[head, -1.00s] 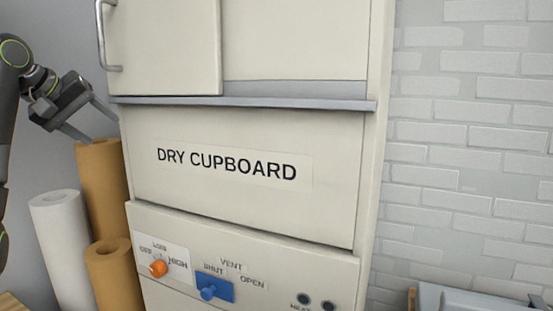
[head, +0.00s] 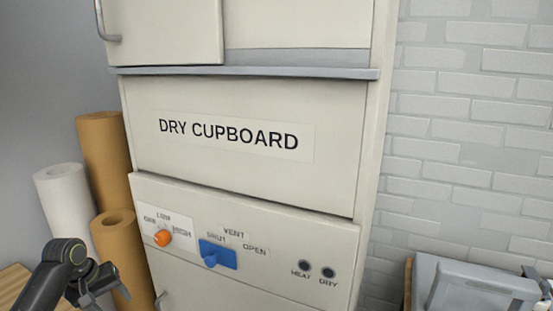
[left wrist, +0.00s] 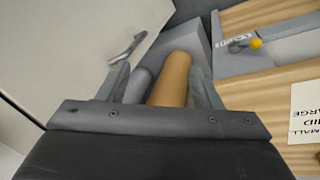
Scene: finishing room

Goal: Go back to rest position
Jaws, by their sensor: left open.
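My left gripper (head: 97,284) is low at the left of the head view, in front of the brown paper rolls. In the left wrist view its two fingers (left wrist: 158,85) stand apart and hold nothing. A brown roll (left wrist: 173,78) and a grey-looking roll show beyond the gap between them. The cream dry cupboard (head: 250,190) stands to the right of the gripper, apart from it in the head view.
The cupboard has an orange knob (head: 162,238), a blue vent knob (head: 215,256) and a projecting grey ledge (head: 250,72). A white roll (head: 62,200) stands beside the brown rolls (head: 103,150). A grey case (head: 480,290) is at lower right.

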